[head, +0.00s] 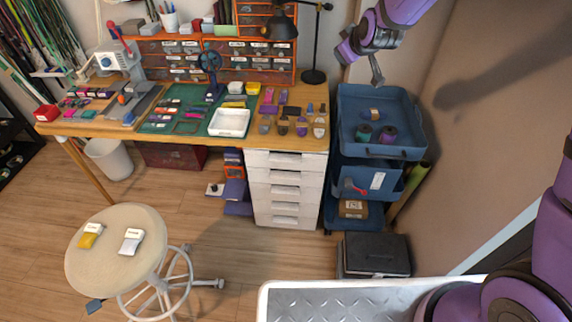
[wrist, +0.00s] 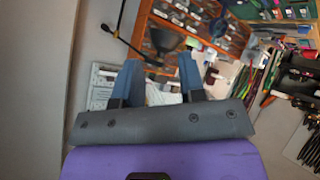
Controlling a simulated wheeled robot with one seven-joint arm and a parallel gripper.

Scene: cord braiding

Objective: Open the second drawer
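A white drawer unit (head: 322,176) stands under the right end of the wooden worktable in the head view. Its several drawers are stacked, with pale handles, and all look shut. The second drawer from the top (head: 284,176) is flush with the others. My gripper (head: 361,64) hangs high at the upper right, above and behind the blue cart, well away from the drawers. In the wrist view my gripper (wrist: 160,76) shows two blue fingers spread apart with nothing held between them. I cannot make out the drawer unit in the wrist view.
A blue cart (head: 421,140) with spools stands right of the drawers. A black box (head: 375,255) lies on the floor before it. A round stool (head: 117,248) stands at the left. The floor in front of the drawers is mostly clear. The worktable (head: 290,141) holds small items.

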